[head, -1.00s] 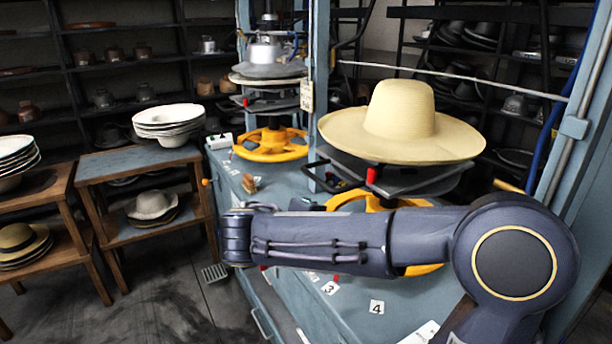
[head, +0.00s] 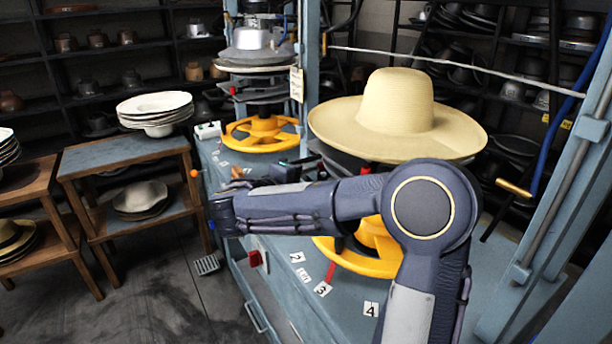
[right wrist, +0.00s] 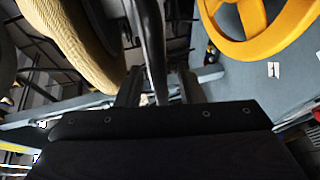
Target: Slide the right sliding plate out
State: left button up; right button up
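The right sliding plate (head: 342,162) shows as a dark edge under a wide-brimmed straw hat (head: 400,105); my right arm hides much of it. In the right wrist view, a black bar (right wrist: 150,40), seemingly the plate's handle, runs between the two fingers of my right gripper (right wrist: 158,82). The fingers stand apart with gaps beside the bar, so the gripper looks open around it. The straw hat's brim (right wrist: 78,40) is close beside the gripper there. My left gripper is not in view.
A yellow handwheel (head: 365,255) sits below the right plate, and another yellow wheel (head: 262,134) is at the left press. Blue press posts (head: 560,180) stand to the right.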

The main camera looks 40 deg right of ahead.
jog(key=shift+w+d, duration=0.1)
jog(key=shift+d, duration=0.1)
jog(key=shift+c, duration=0.2)
grip_shut()
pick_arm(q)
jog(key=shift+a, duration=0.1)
pick_arm(e)
jog(key=shift+a+f, duration=0.1)
jog(key=shift+f, duration=0.05)
